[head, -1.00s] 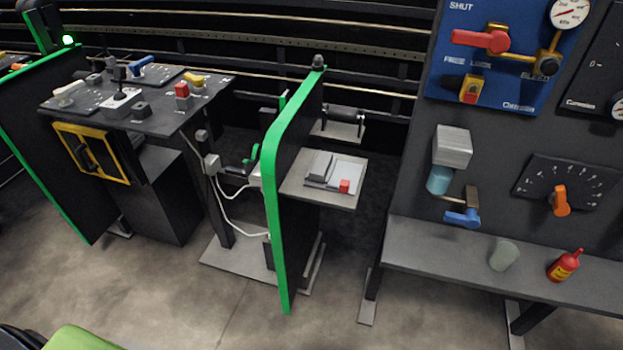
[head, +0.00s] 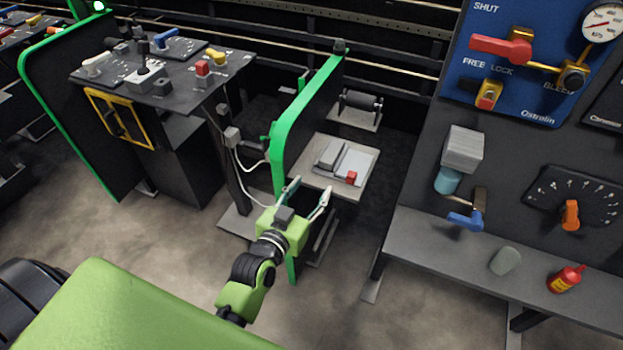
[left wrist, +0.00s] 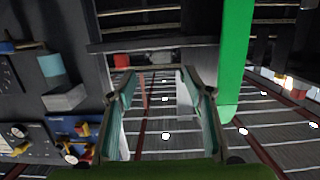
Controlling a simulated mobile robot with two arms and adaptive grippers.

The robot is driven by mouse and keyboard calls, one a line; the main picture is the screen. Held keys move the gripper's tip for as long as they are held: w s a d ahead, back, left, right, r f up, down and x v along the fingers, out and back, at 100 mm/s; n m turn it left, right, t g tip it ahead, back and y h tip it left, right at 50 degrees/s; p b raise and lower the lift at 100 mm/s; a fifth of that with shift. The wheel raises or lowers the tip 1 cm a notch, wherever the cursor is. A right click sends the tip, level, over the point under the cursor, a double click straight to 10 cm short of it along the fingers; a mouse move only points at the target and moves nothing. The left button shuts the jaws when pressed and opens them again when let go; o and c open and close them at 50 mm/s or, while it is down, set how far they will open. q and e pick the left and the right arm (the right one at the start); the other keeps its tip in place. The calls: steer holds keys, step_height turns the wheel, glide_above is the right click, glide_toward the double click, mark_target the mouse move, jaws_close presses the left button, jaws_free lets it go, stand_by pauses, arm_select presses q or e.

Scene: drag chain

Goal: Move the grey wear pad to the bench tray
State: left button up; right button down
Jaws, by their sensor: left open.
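A dark grey block (head: 328,155), which looks like the grey wear pad, lies at the left on a small grey stand. Beside it is a flat light-grey tray (head: 355,164) with a red block (head: 351,178) at its front edge. I cannot tell for sure which flat part is the bench tray. My left gripper (head: 309,192) is open and empty, in front of the stand's near edge, apart from the grey block. In the left wrist view its open fingers (left wrist: 160,92) frame empty space, with a red piece beyond. My right gripper is not in view.
A green-edged upright panel (head: 300,110) stands close left of the stand. On the right, a bench (head: 430,238) carries a rounded grey-green piece (head: 505,261) and a red bottle (head: 565,278). A dark roller (head: 361,102) sits behind the stand. The floor in front is clear.

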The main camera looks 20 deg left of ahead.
mark_target(329, 157)
arm_select(q)
steer(key=w, duration=0.4)
steer(key=w+p, duration=0.1)
steer(key=w, duration=0.8)
steer(key=shift+w+f, duration=0.25)
steer(key=shift+w, duration=0.15)
steer(key=c, duration=0.3)
steer(key=shift+s, duration=0.1)
steer(key=c, duration=1)
